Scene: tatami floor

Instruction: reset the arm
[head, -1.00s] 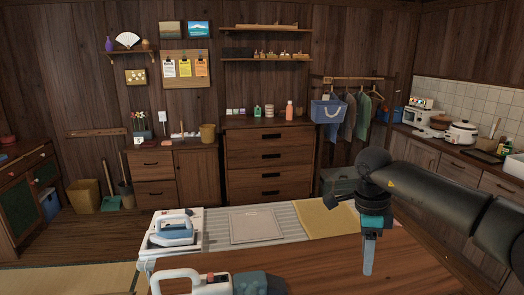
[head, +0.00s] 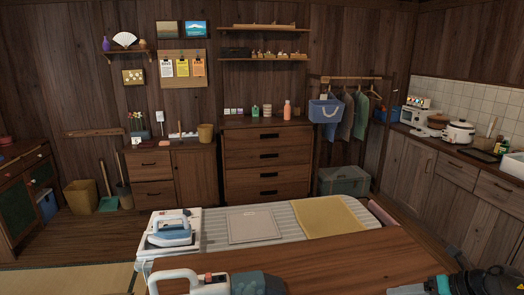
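My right gripper (head: 408,289) is low at the bottom right corner in the head view, at the near right of the wooden tabletop (head: 340,262). Its grey fingers point left and the bottom edge of the picture cuts them off, so I cannot tell how far apart they are. Nothing shows in them. My dark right arm lies behind it in the corner. I do not make out my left gripper in this view.
A blue-and-white iron (head: 172,232) sits on a white stand at the table's far left. A white-handled appliance (head: 190,279) lies at the front edge, partly cut off. A beige board (head: 253,226) and yellow cloth (head: 328,216) lie on the striped mat (head: 212,233).

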